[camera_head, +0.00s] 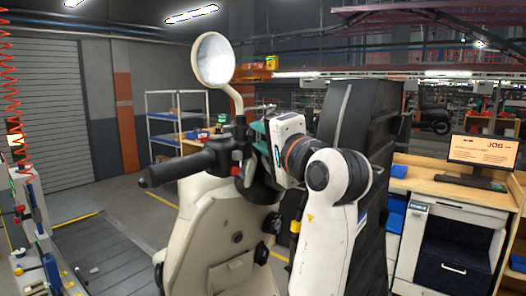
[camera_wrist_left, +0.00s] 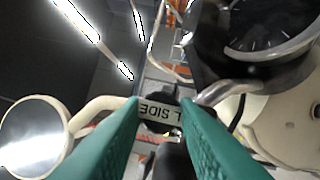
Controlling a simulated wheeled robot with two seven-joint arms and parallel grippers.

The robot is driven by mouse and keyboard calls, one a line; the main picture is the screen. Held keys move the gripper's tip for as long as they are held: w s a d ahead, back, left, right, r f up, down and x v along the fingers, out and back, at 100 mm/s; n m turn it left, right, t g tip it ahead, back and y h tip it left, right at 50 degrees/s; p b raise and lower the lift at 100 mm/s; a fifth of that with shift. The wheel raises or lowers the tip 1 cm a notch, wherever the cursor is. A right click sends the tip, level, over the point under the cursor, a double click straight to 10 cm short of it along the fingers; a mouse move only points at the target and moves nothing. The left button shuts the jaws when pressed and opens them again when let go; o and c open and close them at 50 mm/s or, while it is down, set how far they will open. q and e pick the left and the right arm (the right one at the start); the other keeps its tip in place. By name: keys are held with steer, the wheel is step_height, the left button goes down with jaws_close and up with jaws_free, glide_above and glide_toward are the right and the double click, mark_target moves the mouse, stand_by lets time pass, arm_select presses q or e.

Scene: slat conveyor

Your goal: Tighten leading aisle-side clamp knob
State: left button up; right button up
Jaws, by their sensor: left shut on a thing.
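A cream scooter (camera_head: 210,225) stands in the centre of the head view, with a black handlebar grip (camera_head: 190,165) and a round mirror (camera_head: 213,60). My left gripper (camera_head: 262,135) is at the handlebar, right of the mirror stem, its teal fingers partly hidden by the wrist. In the left wrist view, my left gripper (camera_wrist_left: 160,115) is shut on a dark part (camera_wrist_left: 168,162) between its fingers. I cannot tell whether this is the clamp knob. A white label (camera_wrist_left: 160,110), ending in "L SIDE", shows upside down between the fingertips. My right gripper is out of view.
The mirror (camera_wrist_left: 35,135) and a round gauge (camera_wrist_left: 265,28) flank the fingers in the left wrist view. Dark knobs (camera_head: 268,224) sit on the scooter's right side. A wooden desk (camera_head: 450,185) with a monitor (camera_head: 482,152) stands at right. A slatted conveyor (camera_head: 100,250) runs at lower left.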

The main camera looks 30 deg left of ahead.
arm_select(q)
steer(key=shift+f+n+y+b, duration=0.3)
steer(key=shift+n+y+b, duration=0.1)
steer(key=shift+n+b, duration=0.6)
steer(key=o, duration=1)
steer(key=shift+c, duration=0.2)
steer(key=shift+r, duration=0.1)
